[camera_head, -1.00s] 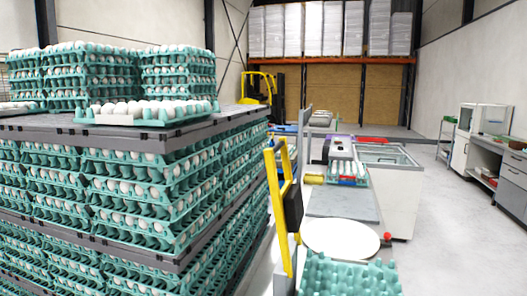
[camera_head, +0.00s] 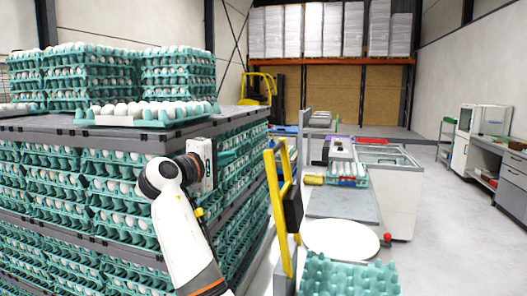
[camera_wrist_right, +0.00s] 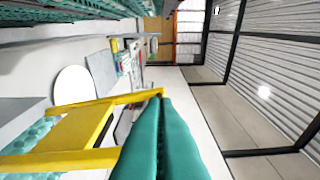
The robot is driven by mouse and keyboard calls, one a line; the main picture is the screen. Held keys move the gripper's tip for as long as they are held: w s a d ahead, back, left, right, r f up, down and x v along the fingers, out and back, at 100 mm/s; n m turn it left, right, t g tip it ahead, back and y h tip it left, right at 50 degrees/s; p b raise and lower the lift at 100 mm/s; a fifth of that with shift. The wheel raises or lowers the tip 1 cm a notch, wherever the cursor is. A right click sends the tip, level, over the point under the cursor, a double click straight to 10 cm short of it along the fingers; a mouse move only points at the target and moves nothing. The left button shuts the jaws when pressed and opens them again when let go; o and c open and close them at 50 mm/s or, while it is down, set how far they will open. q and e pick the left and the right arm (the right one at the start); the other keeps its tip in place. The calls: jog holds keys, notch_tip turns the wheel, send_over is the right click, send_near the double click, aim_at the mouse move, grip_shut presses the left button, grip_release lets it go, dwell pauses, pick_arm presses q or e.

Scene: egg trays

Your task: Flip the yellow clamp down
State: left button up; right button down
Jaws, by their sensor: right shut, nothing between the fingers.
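The yellow clamp (camera_head: 273,195) is a yellow bar frame with a dark block on its right side. It stands upright, slightly tilted, beside the round white plate in the head view. In the right wrist view the clamp (camera_wrist_right: 62,160) reaches in from the left, and its upper bar ends by my teal fingertips. My right gripper (camera_wrist_right: 161,96) is shut and empty. In the head view my right wrist is left of the clamp, in front of the egg stack, with a gap between wrist and clamp. Contact between fingers and clamp cannot be told. My left gripper is not in view.
A tall stack of teal egg trays (camera_head: 125,205) with grey dividers (camera_head: 60,132) fills the left. A round white plate (camera_head: 340,240) and an empty teal tray (camera_head: 348,278) are right of the clamp. The floor (camera_head: 450,235) at right is clear.

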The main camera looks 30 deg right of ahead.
jog(key=shift+f, duration=0.1)
jog(key=w+d+p, duration=0.1)
jog(key=d+p, duration=0.5)
jog(key=d, duration=0.5)
jog(key=shift+w+d, duration=0.25)
jog(key=shift+d, duration=0.05)
